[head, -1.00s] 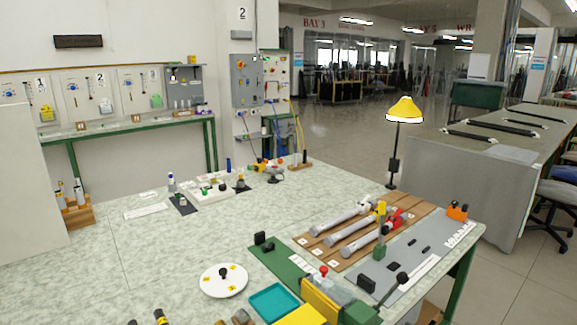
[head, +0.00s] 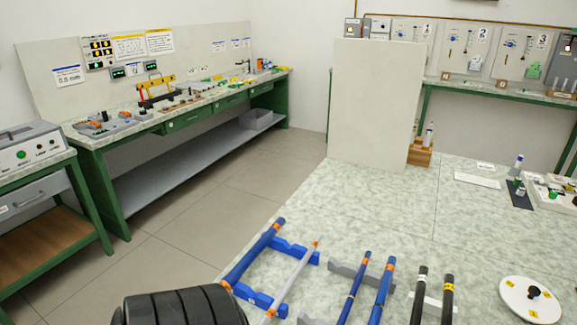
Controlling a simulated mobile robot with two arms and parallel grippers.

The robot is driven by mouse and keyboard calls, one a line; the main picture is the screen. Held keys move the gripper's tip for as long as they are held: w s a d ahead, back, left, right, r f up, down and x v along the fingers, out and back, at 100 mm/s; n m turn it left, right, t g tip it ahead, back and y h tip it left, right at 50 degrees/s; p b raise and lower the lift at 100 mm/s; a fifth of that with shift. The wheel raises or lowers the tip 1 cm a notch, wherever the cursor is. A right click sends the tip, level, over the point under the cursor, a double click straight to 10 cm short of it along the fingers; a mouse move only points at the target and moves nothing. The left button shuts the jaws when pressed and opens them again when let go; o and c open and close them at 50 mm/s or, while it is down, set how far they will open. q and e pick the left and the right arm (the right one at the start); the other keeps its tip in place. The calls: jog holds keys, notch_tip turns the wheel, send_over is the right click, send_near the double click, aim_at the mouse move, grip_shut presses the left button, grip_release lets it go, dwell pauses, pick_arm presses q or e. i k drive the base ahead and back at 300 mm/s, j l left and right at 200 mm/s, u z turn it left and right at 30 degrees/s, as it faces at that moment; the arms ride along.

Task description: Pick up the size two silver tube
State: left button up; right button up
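A thin silver-grey tube (head: 291,284) with orange bands near its ends lies at the bottom centre of the head view, on blue supports (head: 299,250). A thicker blue tube (head: 250,257) with orange bands lies to its left on the same supports. Two more blue tubes, a thinner one (head: 352,291) and a thicker one (head: 382,292), lie to the right on grey supports (head: 344,271). No size mark is readable on the silver-grey tube. Neither gripper is in view.
An upright pale panel (head: 375,105) stands at the table's far left corner, beside a wooden holder (head: 420,153). The middle of the table is bare.

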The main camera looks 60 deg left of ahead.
aim_at(269, 315)
jog(key=u, duration=1.85)
